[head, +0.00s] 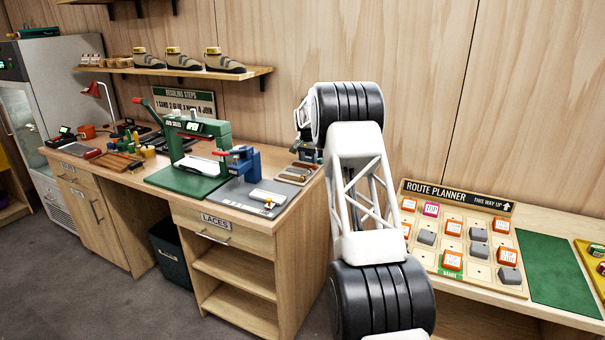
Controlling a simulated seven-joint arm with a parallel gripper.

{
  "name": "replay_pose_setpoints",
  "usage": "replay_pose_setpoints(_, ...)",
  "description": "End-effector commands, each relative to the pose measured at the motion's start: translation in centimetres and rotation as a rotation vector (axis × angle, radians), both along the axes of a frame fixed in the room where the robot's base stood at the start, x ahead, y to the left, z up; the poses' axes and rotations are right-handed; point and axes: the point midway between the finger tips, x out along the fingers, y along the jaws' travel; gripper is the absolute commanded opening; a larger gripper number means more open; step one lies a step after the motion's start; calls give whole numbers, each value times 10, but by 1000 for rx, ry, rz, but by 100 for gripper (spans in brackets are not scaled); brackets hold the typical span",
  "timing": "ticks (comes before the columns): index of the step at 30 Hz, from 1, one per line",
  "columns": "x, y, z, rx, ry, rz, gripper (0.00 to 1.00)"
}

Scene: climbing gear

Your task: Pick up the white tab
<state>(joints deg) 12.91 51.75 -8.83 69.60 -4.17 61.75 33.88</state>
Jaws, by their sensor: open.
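A white, flat, bar-like piece (268,198) lies on the grey mat (236,190) at the front right of the wooden workbench; it may be the white tab. Another white piece (196,165) sits in the green press (188,140), so I cannot tell for certain which is the tab. My gripper (308,154) is above the bench's right end, to the right of and beyond the mat. It is mostly hidden behind my own arm; its jaws are open and small in view. It is apart from both white pieces.
A blue clamp-like tool (243,164) stands on the mat. A tray of small bars (294,173) lies at the bench's right end. A shelf with shoes (180,72) hangs above. A route planner board (466,230) with tiles lies on the right table beside a green mat (558,270).

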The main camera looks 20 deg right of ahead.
Motion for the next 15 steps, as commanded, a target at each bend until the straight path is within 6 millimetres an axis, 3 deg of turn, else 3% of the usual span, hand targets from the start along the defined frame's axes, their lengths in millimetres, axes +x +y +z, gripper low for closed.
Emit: replay_pose_setpoints(15,1,-1,-9,-1,-1,0,50)
